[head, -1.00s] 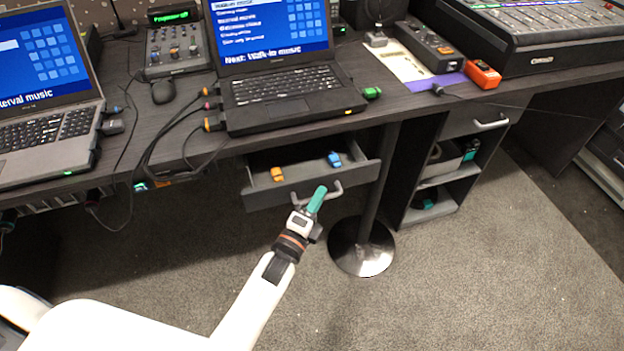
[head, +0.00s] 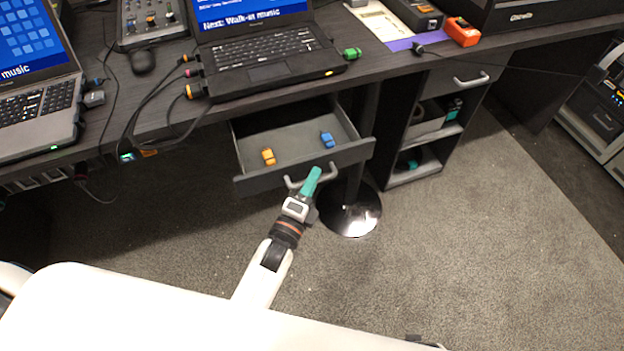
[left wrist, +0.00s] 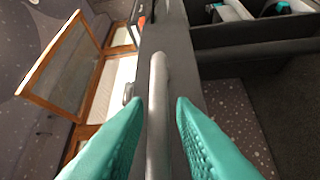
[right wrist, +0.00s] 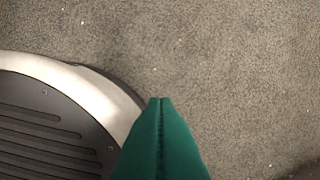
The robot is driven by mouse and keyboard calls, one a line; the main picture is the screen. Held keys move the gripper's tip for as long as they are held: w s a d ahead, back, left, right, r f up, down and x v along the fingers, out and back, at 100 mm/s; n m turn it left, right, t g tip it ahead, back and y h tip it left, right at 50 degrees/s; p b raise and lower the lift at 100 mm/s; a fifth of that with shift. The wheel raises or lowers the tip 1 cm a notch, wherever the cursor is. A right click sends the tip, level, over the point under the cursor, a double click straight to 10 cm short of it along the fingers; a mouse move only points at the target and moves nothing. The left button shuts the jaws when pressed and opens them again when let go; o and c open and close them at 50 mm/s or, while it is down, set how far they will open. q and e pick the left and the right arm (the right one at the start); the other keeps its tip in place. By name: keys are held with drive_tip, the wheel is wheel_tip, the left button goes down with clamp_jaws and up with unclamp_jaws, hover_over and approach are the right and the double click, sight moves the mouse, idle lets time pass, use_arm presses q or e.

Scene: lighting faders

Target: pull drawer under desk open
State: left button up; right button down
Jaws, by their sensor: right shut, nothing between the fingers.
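The drawer (head: 310,161) under the desk is pulled out, with its inside visible. It holds an orange block and a blue block. Its grey bar handle (head: 292,184) is on the front panel. My left gripper (head: 312,178) is at this handle. In the left wrist view, its teal fingers (left wrist: 159,101) stand on both sides of the handle bar (left wrist: 158,130), with narrow gaps showing, so it is open around the bar. My right gripper (right wrist: 161,99) is shut and empty above the carpet in the right wrist view, away from the drawer.
The desk (head: 395,67) carries laptops, cables and control boxes above the drawer. A round chrome pedestal base (head: 351,212) stands just right of the drawer. A shelf unit (head: 421,172) with another handled drawer stands further right.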

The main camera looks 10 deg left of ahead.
use_arm(q)
drive_tip(key=shift+o, duration=0.5)
drive_tip(key=shift+s, duration=0.3)
drive_tip(key=v, duration=1.1)
drive_tip(key=shift+s, duration=0.2)
use_arm(e)
drive_tip(key=shift+f, duration=0.35)
use_arm(q)
drive_tip(key=shift+a+f, duration=0.1)
drive_tip(key=shift+a, duration=0.05)
use_arm(e)
drive_tip(key=shift+s, duration=0.3)
